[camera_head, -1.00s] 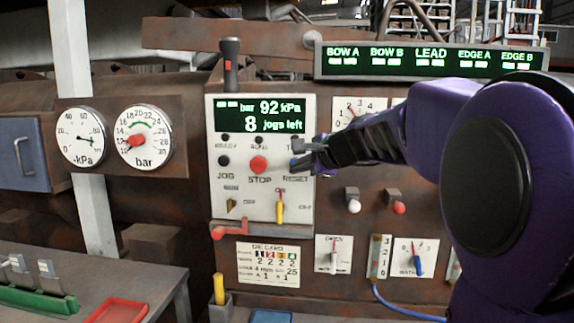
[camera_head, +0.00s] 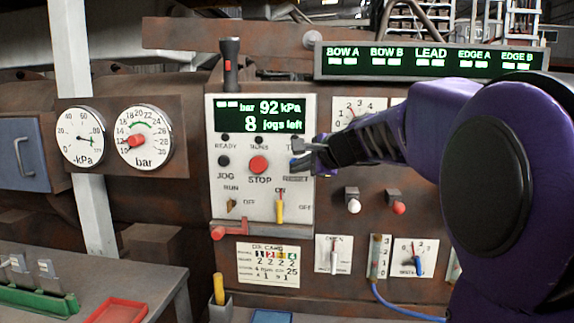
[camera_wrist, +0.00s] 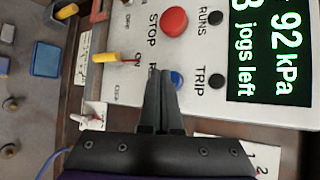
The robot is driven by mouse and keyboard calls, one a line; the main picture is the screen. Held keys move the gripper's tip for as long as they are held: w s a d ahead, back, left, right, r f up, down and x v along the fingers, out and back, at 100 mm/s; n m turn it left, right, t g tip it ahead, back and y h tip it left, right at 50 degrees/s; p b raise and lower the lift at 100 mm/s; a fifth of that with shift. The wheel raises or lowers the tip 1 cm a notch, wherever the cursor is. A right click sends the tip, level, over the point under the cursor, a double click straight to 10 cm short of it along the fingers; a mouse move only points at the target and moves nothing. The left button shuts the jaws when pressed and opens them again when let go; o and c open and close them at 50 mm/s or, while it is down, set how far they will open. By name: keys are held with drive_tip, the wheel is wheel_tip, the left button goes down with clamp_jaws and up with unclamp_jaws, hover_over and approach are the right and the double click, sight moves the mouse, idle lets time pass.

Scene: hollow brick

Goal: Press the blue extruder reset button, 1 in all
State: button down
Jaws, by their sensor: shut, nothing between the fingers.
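The blue reset button (camera_wrist: 177,80) shows in the wrist view, just right of the fingertips and partly hidden by them. In the head view only a bit of blue (camera_head: 294,163) shows by the RESET label, beside the fingers. My gripper (camera_head: 300,155) reaches in from the right to the right edge of the white control panel (camera_head: 225,198). In the wrist view my gripper (camera_wrist: 159,74) is shut and empty, its tips beside the button. I cannot tell whether they touch the panel or the button.
The red STOP button (camera_head: 259,164) and black JOG button (camera_head: 224,161) sit left of my gripper. A yellow-handled switch (camera_head: 280,211) is below. The display (camera_head: 260,114) reads 92 kPa and 8 jogs left. A red lever (camera_head: 230,229) sticks out under the panel.

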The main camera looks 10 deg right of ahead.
drive_tip(key=shift+w, duration=0.15)
drive_tip(key=shift+w+d, duration=0.15)
drive_tip(key=shift+w, duration=0.1)
drive_tip(key=shift+w+d, duration=0.15)
drive_tip(key=shift+w, duration=0.25)
idle(0.8)
idle(0.3)
drive_tip(key=shift+s+a, duration=0.3)
drive_tip(key=shift+s, duration=0.5)
drive_tip(key=s, duration=0.1)
drive_tip(key=s+a+b, duration=0.1)
drive_tip(key=s, duration=0.1)
drive_tip(key=s+b, duration=0.1)
drive_tip(key=shift+s+a, duration=0.3)
drive_tip(key=shift+s, duration=0.1)
idle(0.3)
